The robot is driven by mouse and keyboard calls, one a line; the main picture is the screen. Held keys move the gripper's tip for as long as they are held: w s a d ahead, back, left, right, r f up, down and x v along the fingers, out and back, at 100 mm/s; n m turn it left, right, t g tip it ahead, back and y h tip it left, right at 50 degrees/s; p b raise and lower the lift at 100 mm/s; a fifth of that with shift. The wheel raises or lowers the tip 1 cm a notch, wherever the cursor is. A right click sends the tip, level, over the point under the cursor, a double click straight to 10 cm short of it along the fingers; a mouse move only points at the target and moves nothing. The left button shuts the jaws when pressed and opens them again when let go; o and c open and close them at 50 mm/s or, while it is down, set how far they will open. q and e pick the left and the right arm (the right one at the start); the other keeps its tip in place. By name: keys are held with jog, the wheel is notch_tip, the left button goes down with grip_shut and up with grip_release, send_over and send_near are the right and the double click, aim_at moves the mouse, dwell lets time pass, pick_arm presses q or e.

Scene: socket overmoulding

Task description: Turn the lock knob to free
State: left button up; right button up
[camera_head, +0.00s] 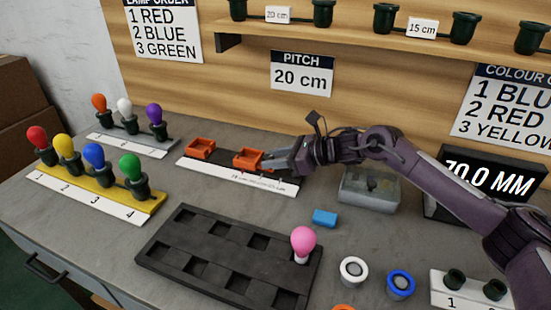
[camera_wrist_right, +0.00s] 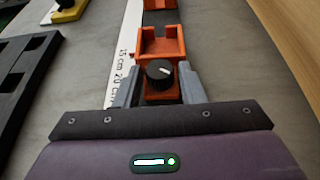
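The black lock knob (camera_wrist_right: 160,72) has a white mark pointing right in the right wrist view and sits on the near end of an orange slider (camera_wrist_right: 162,45). In the head view this slider (camera_head: 248,157) is the right one of two on the ruler rail (camera_head: 228,172). My right gripper (camera_wrist_right: 160,82) straddles the knob end, one grey finger on each side. The fingers are apart, with a narrow gap to the knob; whether they touch the slider's block is unclear. In the head view the gripper (camera_head: 272,163) hides the knob. My left gripper is not in view.
The second orange slider (camera_head: 201,148) is further left on the rail. A black tray (camera_head: 215,222) with a pink bulb (camera_head: 303,241) lies in front, near a blue block (camera_head: 324,218). A grey box (camera_head: 369,191) and a display (camera_head: 485,185) stand to the right.

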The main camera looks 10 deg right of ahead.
jog(key=shift+d, duration=0.1)
jog(key=v, duration=0.7)
jog(key=shift+s+d+r, duration=0.15)
jog(key=shift+s+d, duration=0.05)
jog(key=shift+r, duration=0.1)
